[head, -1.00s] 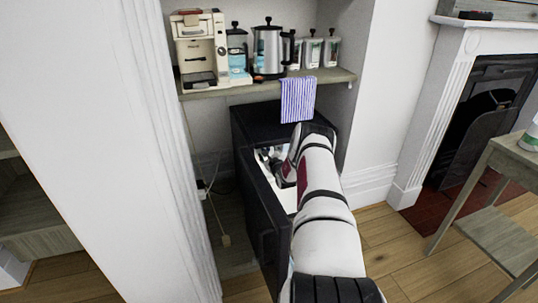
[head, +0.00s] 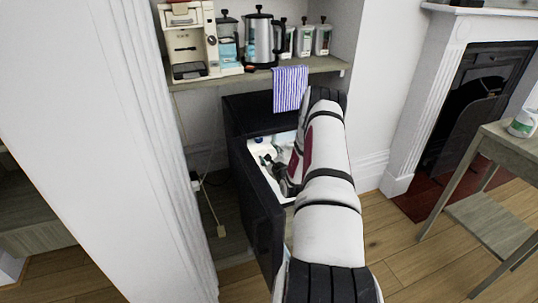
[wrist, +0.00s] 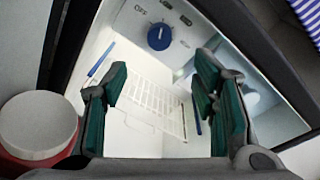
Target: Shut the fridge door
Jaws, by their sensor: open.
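The fridge (head: 245,108) is a small black box under the shelf. Its dark door (head: 258,212) stands open, swung out toward me on the left of the opening, and its white interior (head: 262,147) shows. My gripper (head: 275,168) is at the opening between the door and the fridge body, partly hidden by my arm. In the wrist view my gripper (wrist: 160,95) is open, with green pads apart and nothing between them. Beyond the fingers, the wrist view shows the lit white interior, a wire rack (wrist: 155,105) and a blue dial (wrist: 160,37).
A shelf (head: 325,66) above holds a coffee machine (head: 190,42), a kettle (head: 261,40) and jars; a striped towel (head: 290,88) hangs from it. A white wall (head: 110,150) stands close on the left. A side table (head: 505,143) is at right, with bare floor (head: 400,245) before it.

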